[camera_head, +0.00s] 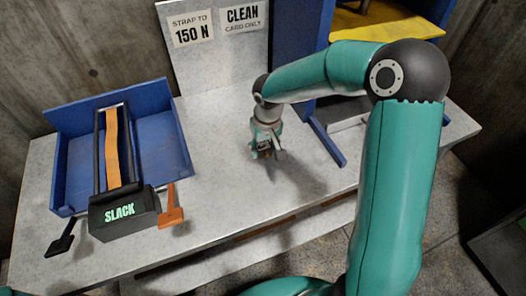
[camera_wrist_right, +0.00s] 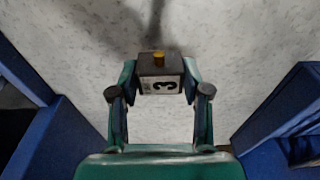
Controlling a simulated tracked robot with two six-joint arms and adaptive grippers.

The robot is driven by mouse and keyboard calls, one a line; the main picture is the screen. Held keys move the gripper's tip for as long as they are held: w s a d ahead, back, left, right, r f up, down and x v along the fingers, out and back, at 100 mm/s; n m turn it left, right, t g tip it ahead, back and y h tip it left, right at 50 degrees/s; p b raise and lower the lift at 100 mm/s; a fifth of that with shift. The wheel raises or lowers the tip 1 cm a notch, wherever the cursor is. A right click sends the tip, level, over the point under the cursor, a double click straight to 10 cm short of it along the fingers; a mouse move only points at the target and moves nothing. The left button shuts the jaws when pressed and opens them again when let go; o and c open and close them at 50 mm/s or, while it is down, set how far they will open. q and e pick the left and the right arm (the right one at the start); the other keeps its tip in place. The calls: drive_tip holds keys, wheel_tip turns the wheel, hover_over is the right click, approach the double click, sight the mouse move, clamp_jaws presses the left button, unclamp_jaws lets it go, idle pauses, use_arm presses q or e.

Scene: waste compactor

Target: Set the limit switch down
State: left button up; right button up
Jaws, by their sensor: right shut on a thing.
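The limit switch (camera_wrist_right: 160,75) is a small dark box with a yellow button on top and a pale label reading 3. In the right wrist view it sits between the fingertips of my right gripper (camera_wrist_right: 160,85), which is shut on it. In the head view my right gripper (camera_head: 266,150) points down over the grey worktop (camera_head: 225,190), near its middle. The switch is small and mostly hidden there, and I cannot tell whether it touches the worktop. My left gripper is not in view.
A blue tray (camera_head: 165,145) with an orange strap (camera_head: 112,145) and a dark box reading SLACK (camera_head: 120,212) stands at the left. An orange lever (camera_head: 171,208) sticks out beside it. A blue frame (camera_head: 328,142) stands right of my right gripper. The worktop between is clear.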

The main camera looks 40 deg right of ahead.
drive_tip(key=shift+f, duration=1)
drive_tip(key=shift+f, duration=0.15)
drive_tip(key=o, duration=1.2)
